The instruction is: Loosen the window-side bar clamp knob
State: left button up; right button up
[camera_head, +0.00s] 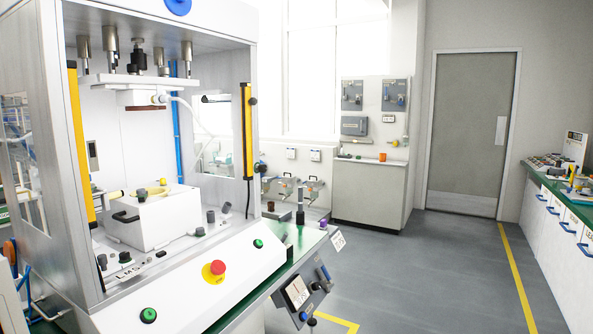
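The press (190,285) fills the left of the head view, with a white block (170,222) on its bed under the upper tooling (130,82). Small dark knobs stand around the block: one at its right rear (227,207), one at its right (211,216), one at its front right (199,231) and one at its front left (102,261). I cannot tell which of these belongs to the window-side bar clamp, or how tight any is. A grey knob (142,195) sits on top of the block. Neither of my grippers shows.
A red push button (217,267) and green buttons (148,315) are on the press front. A control box (300,292) hangs at the green bench's front edge. Yellow guard columns (247,130) flank the press opening. Grey floor (430,265) is clear to the right.

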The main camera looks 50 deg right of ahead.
aim_at(261, 168)
jog(key=z, duration=1.45)
jog(key=i+l+u, duration=0.15)
jog(key=u, duration=0.2)
jog(key=i+l+u, duration=0.15)
jog(key=u, duration=0.2)
jog(key=i+l+u, duration=0.15)
jog(key=l, duration=0.25)
jog(key=i+l+u, duration=0.1)
jog(key=l, duration=0.3)
jog(key=i+l, duration=0.15)
jog(key=l, duration=0.25)
jog(key=i+l, duration=0.1)
jog(key=l, duration=0.35)
jog(key=i+l+u, duration=0.1)
jog(key=l, duration=0.3)
jog(key=i+l, duration=0.15)
jog(key=l, duration=0.3)
jog(key=i+l+u, duration=0.1)
jog(key=l, duration=0.3)
jog(key=i+l, duration=0.15)
jog(key=l, duration=0.3)
jog(key=i+l, duration=0.1)
jog(key=l, duration=0.35)
jog(key=u, duration=0.05)
